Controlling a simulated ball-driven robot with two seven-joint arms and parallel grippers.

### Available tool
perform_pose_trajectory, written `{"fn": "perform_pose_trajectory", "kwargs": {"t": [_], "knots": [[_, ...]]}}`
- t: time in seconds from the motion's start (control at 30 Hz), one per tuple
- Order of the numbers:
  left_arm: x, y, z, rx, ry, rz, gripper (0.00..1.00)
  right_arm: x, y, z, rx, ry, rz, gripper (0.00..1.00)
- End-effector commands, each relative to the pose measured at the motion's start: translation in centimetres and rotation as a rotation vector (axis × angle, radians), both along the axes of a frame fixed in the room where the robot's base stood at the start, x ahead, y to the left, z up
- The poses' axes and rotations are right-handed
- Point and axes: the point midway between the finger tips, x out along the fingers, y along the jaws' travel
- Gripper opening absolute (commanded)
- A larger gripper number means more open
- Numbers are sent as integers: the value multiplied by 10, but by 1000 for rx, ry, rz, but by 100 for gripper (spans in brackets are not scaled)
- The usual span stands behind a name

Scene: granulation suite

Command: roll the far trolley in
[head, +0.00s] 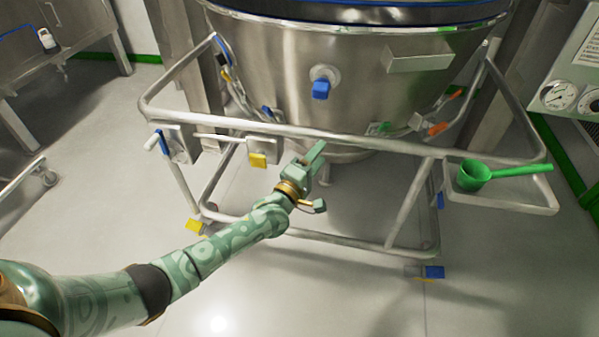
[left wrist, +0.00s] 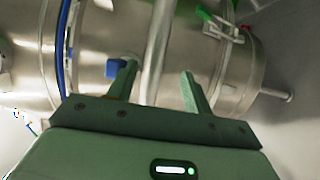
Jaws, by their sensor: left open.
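A steel trolley with a tubular frame (head: 418,205) carries a large round steel vessel (head: 290,75) and stands straight ahead. Its front push rail (head: 350,138) runs across the head view. My left gripper (head: 318,160) is open at the middle of this rail, just below it in the head view. In the left wrist view the rail (left wrist: 158,45) runs between the two spread fingers of the gripper (left wrist: 160,88). I cannot tell how deep it sits between them. My right gripper is not in view.
A side tray (head: 500,202) on the trolley's right holds a green scoop (head: 480,175). Blue and yellow caster pedals (head: 434,272) show at the frame's feet. A gauge panel (head: 570,90) stands at the right, a steel bench (head: 50,60) at the left. The floor in front is clear.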

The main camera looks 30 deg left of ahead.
Motion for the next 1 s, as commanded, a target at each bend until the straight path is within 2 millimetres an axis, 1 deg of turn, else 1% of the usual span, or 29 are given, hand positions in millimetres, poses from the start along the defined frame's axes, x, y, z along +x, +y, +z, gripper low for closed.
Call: {"fn": "perform_pose_trajectory", "kwargs": {"t": [0.03,0.1,0.2,0.3,0.43,0.67,0.77,0.8,0.83,0.87,0.93,1.0], "knots": [[-13,2,5,1,-1,0,50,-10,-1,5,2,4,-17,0],[-29,4,0,0,-1,0,50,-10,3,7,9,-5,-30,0],[-46,6,-5,2,0,-1,50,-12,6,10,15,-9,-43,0],[-57,7,-8,0,1,0,50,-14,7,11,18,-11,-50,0],[-64,8,-12,-1,3,0,50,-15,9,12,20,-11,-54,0],[-64,8,-13,-1,3,0,50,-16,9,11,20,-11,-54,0],[-66,8,-14,0,8,0,25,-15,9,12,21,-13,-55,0],[-70,8,-16,0,15,0,14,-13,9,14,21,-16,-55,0],[-73,8,-18,2,22,1,6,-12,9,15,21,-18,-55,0],[-77,9,-20,2,30,1,0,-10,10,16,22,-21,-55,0],[-89,15,-25,7,54,9,0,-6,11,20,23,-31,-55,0],[-102,25,-29,13,74,24,0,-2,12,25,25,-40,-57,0]]}}
